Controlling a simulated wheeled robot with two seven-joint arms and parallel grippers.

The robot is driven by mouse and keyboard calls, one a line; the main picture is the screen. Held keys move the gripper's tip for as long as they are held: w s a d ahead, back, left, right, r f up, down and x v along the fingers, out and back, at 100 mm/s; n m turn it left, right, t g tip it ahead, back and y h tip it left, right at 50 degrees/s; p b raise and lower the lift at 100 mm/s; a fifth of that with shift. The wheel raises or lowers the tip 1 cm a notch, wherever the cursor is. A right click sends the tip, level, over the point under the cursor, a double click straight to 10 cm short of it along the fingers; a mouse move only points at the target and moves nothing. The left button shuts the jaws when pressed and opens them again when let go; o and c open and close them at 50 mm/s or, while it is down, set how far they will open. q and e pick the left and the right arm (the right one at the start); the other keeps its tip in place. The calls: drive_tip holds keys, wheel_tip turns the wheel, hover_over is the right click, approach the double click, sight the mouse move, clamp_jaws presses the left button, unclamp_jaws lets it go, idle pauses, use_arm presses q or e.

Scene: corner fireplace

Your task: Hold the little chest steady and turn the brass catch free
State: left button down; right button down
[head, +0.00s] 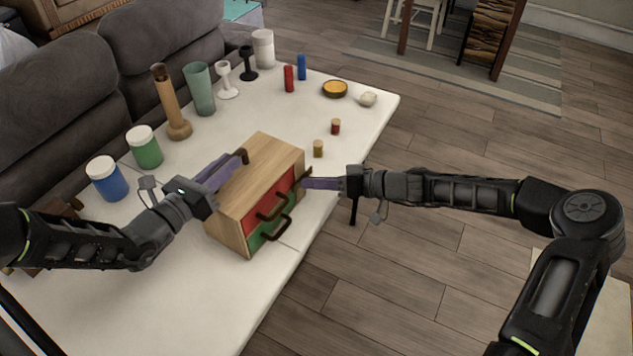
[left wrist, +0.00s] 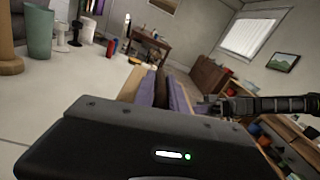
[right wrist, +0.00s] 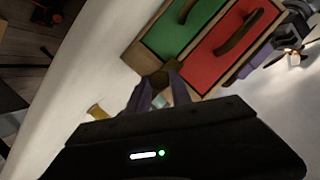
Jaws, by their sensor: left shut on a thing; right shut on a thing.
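The little chest (head: 258,168) is a light wooden box on the white table, with a red drawer and a green drawer, each with a dark handle.
Blue (head: 107,178) and green (head: 144,147) jars, a brown bottle (head: 171,105) and a green vase (head: 199,90) stand along the sofa side. The table's right edge (head: 352,165) lies under my right arm.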

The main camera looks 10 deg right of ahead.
idle(0.5)
drive_tip(key=m+y, duration=0.2)
drive_tip(key=m, duration=0.1)
drive_tip(key=shift+w+d+f+g, duration=0.1)
drive_tip(key=shift+w+g, duration=0.05)
drive_tip(key=shift+g, duration=0.25)
drive_tip(key=m, duration=0.2)
drive_tip(key=m+y, duration=0.1)
drive_tip(key=m, duration=0.1)
drive_tip(key=shift+f+y, duration=0.15)
drive_tip(key=shift+y, duration=0.15)
drive_tip(key=m+y, duration=0.1)
drive_tip(key=m, duration=0.3)
drive_tip(key=shift+f+m+y, duration=0.15)
drive_tip(key=shift+m+y, duration=0.15)
drive_tip(key=shift+y, duration=0.1)
drive_tip(key=m+t, duration=0.2)
drive_tip(key=m, duration=0.2)
drive_tip(key=shift+f+y, duration=0.1)
drive_tip(key=shift+y, duration=0.3)
drive_tip(key=shift+m, duration=0.4)
drive_tip(key=c, duration=1.1)
unclamp_jaws()
drive_tip(key=shift+c, duration=0.2)
drive_tip(key=shift+d, duration=0.1)
